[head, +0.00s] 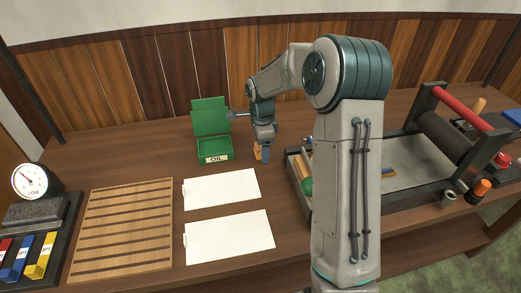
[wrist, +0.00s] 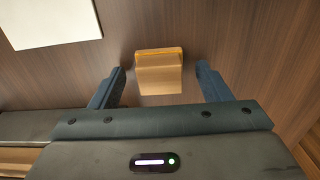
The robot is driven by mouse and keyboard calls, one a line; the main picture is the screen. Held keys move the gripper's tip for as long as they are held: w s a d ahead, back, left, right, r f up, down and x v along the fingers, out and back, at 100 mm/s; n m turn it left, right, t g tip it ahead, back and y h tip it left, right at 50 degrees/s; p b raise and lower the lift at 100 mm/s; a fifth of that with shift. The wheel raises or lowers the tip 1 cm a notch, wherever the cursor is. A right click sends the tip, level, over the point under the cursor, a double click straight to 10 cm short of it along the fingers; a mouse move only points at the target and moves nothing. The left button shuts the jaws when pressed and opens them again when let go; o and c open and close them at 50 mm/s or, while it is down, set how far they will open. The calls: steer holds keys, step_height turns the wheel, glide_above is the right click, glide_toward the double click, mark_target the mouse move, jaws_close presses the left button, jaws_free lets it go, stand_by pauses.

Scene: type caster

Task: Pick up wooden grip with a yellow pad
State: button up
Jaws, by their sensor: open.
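The wooden grip (wrist: 159,75) stands on the table between my gripper's fingers in the wrist view, with a thin yellow edge along its far side. In the head view the wooden grip (head: 257,152) is a small tan block, partly hidden by my gripper (head: 262,153). In the wrist view my gripper (wrist: 160,85) is open, with one dark blue finger on each side of the block and a gap on both sides. The fingers do not appear to touch it. The yellow pad is mostly out of sight.
A green box labelled OIL (head: 213,148) stands left of my gripper. White sheets (head: 222,188) lie in front of it. A slatted wooden rack (head: 122,230) and a dial scale (head: 33,182) are at left. A roller press (head: 425,150) and a tray with tools (head: 298,180) are at right.

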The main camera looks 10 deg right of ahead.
steer(key=c, duration=1.2)
steer(key=shift+o, duration=0.2)
steer(key=shift+r, duration=0.1)
